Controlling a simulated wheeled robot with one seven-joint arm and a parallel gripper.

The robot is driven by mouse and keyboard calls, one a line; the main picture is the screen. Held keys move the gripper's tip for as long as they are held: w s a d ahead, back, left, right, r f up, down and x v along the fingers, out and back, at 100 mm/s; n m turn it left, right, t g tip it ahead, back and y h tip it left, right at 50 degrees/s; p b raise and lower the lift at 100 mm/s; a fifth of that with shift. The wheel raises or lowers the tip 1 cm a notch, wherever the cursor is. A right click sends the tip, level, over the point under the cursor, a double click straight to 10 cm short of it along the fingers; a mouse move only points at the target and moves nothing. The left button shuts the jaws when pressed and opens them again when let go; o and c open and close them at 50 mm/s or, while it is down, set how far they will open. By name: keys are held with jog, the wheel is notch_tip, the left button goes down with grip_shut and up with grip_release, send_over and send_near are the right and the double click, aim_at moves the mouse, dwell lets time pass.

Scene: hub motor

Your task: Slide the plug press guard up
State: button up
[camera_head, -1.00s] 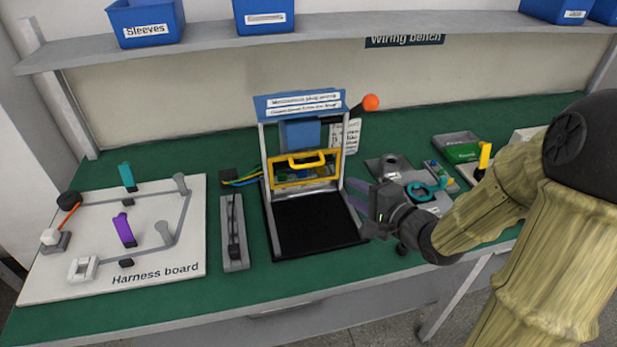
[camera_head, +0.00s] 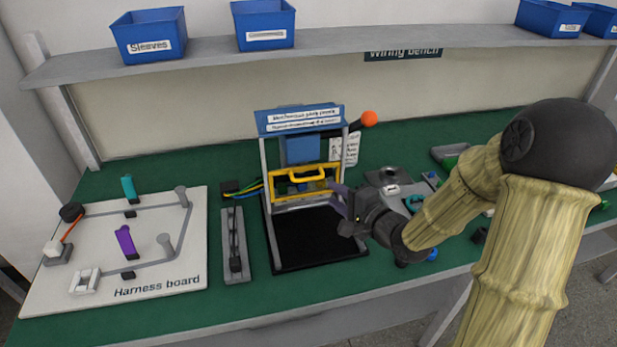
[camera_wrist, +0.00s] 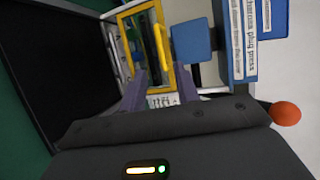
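The plug press (camera_head: 300,122) stands at the middle of the bench, with a blue labelled top and grey posts. Its guard (camera_head: 300,197) is a yellow-framed clear panel between the posts, behind the black base plate. A yellow handle (camera_head: 307,174) runs along the guard's upper part; it also shows in the wrist view (camera_wrist: 161,44). My gripper (camera_head: 338,200) is just right of the guard, near the right post. In the wrist view its purple fingers (camera_wrist: 160,78) are spread, with nothing between them. The handle lies beyond the fingertips, apart from them.
An orange-knobbed lever (camera_head: 368,118) sticks out at the press's upper right. A grey tray (camera_head: 236,268) and the harness board (camera_head: 60,290) lie to the left. Small parts and trays sit right, partly behind my arm. The black base plate (camera_head: 310,245) is clear.

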aim_at(310, 180)
jog(key=x, duration=1.1)
jog(key=shift+w+a+f, duration=0.1)
jog(key=shift+w+a, duration=0.05)
jog(key=shift+w, duration=0.15)
grip_shut()
